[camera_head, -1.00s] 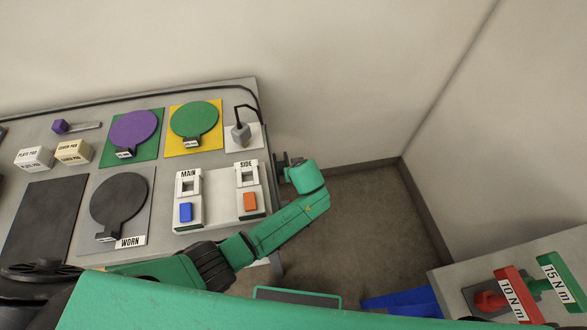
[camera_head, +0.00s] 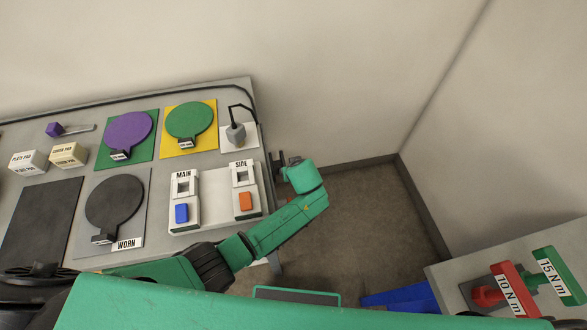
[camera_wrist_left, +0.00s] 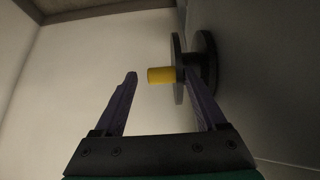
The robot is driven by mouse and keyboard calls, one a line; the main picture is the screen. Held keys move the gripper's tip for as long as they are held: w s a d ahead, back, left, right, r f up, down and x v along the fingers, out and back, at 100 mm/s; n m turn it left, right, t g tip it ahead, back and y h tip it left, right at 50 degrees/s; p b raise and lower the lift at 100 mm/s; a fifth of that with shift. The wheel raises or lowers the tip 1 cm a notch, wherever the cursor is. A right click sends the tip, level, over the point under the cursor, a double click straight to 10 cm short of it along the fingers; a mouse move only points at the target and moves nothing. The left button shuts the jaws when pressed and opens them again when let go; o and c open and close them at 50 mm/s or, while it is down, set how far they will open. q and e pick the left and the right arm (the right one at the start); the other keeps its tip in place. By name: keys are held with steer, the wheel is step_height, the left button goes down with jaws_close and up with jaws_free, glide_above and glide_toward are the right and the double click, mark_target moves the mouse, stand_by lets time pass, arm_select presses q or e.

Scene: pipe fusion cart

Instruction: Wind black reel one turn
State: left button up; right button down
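The black reel (camera_wrist_left: 208,60) shows in the left wrist view, with two dark discs on a hub against a dark grey panel at the right. A yellow handle (camera_wrist_left: 160,75) sticks out from its near disc towards the left. My left gripper (camera_wrist_left: 160,76) is open. The yellow handle lies between its fingertips in the picture, with a clear gap to the left finger; contact is not visible. In the head view my left gripper (camera_head: 284,160) is beside the right end of the grey cart (camera_head: 215,170). The reel cannot be made out clearly there. My right gripper is out of view.
On the cart are a purple disc (camera_head: 127,131), a green disc (camera_head: 190,121), a black disc (camera_head: 114,202) marked WORN and switches MAIN (camera_head: 183,203) and SIDE (camera_head: 245,190). A second table (camera_head: 550,245) holds red and green torque tools. A blue bin (camera_head: 402,299) is below.

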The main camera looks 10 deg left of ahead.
arm_select(q)
steer(key=v, duration=1.4)
steer(key=shift+s+r, duration=0.15)
steer(key=shift+s, duration=0.05)
